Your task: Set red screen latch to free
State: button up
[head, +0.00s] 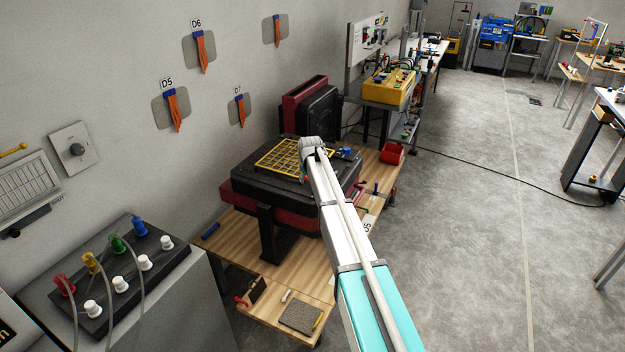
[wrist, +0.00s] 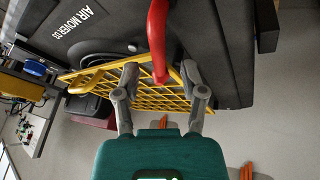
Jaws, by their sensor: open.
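The red screen latch (wrist: 157,40) shows in the wrist view as a curved red bar coming down from the top edge. Its lower end lies between the two fingertips of my gripper (wrist: 160,73). The fingers are spread, with a gap on each side of the red bar in the picture; I cannot tell whether either touches it. Behind it is a yellow grid screen (wrist: 150,98) on a black machine. In the head view, my gripper (head: 313,146) is over the right edge of the yellow screen (head: 278,158). The latch is not clearly visible there.
The black and dark red machine (head: 245,190) stands on a wooden bench (head: 235,240). A raised black and red part (head: 320,108) stands behind. A red bin (head: 392,154) is to the right.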

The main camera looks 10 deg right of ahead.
jog(key=shift+c, duration=0.2)
grip_shut()
